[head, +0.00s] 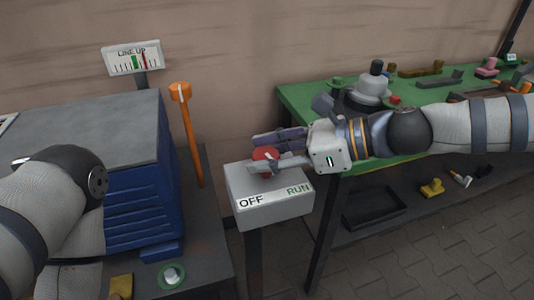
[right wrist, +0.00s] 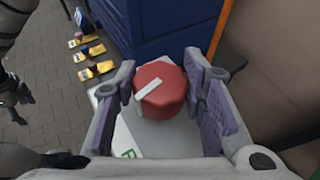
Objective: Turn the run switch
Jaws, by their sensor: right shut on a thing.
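The run switch is a red round knob (head: 266,154) with a white pointer bar, on top of a grey box (head: 270,210) labelled OFF at left and RUN in green at right. My right gripper (head: 275,154) reaches in from the right and is shut on the knob. In the right wrist view the knob (right wrist: 160,92) sits between the two purple finger pads, its pointer slanting to the left and slightly down. Part of the label is hidden by a finger there. My left arm shows in the head view, its gripper out of frame; dark fingers (right wrist: 14,92) at the wrist view's left edge look like it.
A blue cabinet (head: 140,205) with an orange lever (head: 187,130) stands left of the box. A LINE UP gauge (head: 133,58) is behind it. Yellow objects (right wrist: 92,60) lie at the wrist view's upper left.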

